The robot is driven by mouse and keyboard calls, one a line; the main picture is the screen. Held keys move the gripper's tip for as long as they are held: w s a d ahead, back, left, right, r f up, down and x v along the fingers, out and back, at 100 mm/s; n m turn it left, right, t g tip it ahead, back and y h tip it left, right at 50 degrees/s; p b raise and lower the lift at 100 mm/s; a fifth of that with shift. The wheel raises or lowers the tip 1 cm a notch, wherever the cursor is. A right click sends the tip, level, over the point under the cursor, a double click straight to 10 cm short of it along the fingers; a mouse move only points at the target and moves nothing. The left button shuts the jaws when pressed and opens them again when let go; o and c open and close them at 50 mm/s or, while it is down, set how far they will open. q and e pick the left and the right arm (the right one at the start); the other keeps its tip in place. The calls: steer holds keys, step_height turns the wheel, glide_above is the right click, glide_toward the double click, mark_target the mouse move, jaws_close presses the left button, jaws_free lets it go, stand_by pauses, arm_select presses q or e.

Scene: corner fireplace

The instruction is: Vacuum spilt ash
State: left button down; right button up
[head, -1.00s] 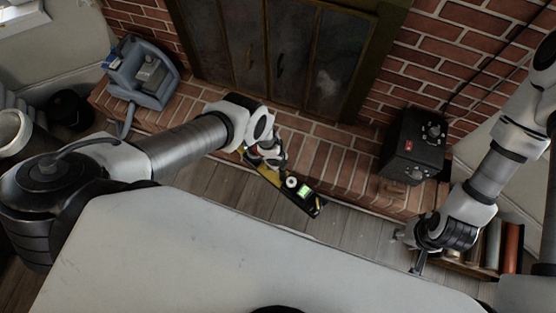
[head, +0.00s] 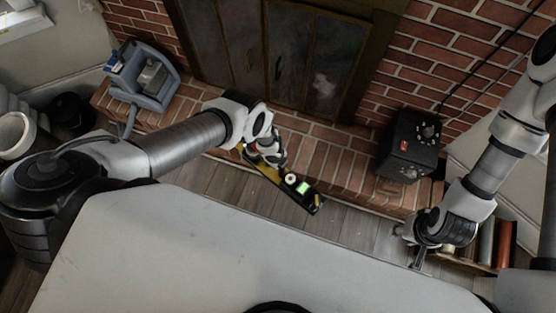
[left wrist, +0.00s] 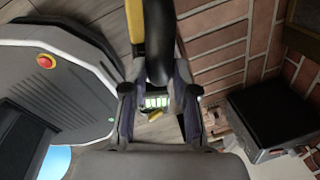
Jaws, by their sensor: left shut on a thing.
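My left gripper (head: 272,155) is shut on a long black and yellow tool (head: 312,199) with a lit green patch and a pale round part. The tool slants above the wooden floor in front of the brick hearth. In the left wrist view, the fingers (left wrist: 158,118) are on either side of its black curved handle (left wrist: 153,45), with a green striped part between them. I cannot tell whether this tool is the vacuum. My right gripper (head: 418,258) hangs over the floor at the right, small and dark; its opening is unclear. I cannot make out any ash clearly.
A blue-grey device (head: 150,90) stands on the left of the brick hearth (head: 335,165). A black box with knobs (head: 408,147) stands on its right. Dark fireplace doors (head: 285,60) are behind. A tray with rolls (head: 503,243) lies beside my right arm. A white bucket (head: 14,133) is far left.

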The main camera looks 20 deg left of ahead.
arm_select(q)
steer(key=shift+w+r+p, duration=0.1)
steer(key=shift+r+p, duration=0.75)
steer(key=shift+r, duration=0.2)
